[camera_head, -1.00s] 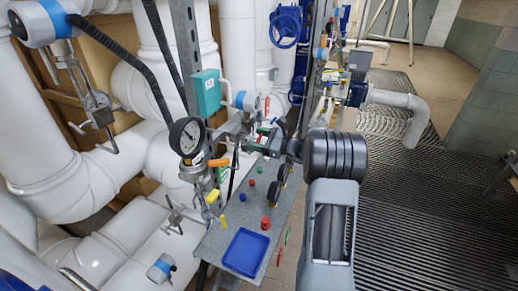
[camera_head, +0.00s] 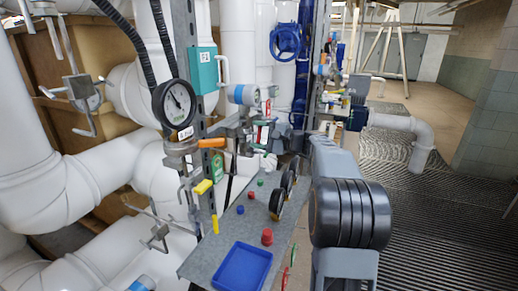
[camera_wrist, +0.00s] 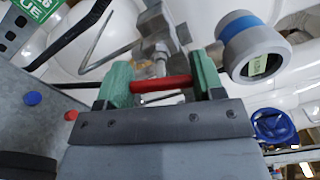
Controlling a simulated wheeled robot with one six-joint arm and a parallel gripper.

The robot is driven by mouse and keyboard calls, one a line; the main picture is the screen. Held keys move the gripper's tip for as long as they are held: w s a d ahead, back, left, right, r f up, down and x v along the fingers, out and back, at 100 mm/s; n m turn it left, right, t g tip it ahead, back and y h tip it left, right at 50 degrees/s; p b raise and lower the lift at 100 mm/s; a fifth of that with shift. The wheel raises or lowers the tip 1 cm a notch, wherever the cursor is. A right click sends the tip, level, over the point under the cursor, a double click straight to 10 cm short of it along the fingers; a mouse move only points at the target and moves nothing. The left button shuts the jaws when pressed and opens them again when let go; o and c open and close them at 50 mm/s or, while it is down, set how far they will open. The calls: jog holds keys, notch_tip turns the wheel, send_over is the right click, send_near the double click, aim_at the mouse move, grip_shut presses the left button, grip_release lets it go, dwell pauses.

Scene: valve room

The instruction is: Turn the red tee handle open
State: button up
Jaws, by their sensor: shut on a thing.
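The red tee handle (camera_wrist: 163,84) is a short red bar in the middle of the wrist view. It lies across the gap between the two green fingers of my gripper (camera_wrist: 161,86), which is shut on it. A metal stem and valve body (camera_wrist: 160,40) stand just beyond the bar. In the head view, my arm reaches towards the valve area above the back of the bench, and it partly hides the gripper there. I cannot tell the handle's exact angle in that view.
A pressure gauge (camera_head: 176,103) and a teal box (camera_head: 203,70) stand left of the valve area. The metal bench (camera_head: 210,262) holds a blue tray (camera_head: 242,268), a red knob (camera_head: 267,237) and small coloured parts. White pipes fill the left; grated floor (camera_head: 440,220) is open at right.

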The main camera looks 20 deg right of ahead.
jog(key=shift+f+n+b, duration=0.15)
jog(key=shift+n+b, duration=1.45)
jog(key=shift+b, duration=0.3)
jog(key=shift+n, duration=0.3)
jog(key=o, duration=0.9)
jog(key=v, duration=1.3)
jog(key=shift+s+d, duration=0.25)
jog(key=shift+s, duration=0.1)
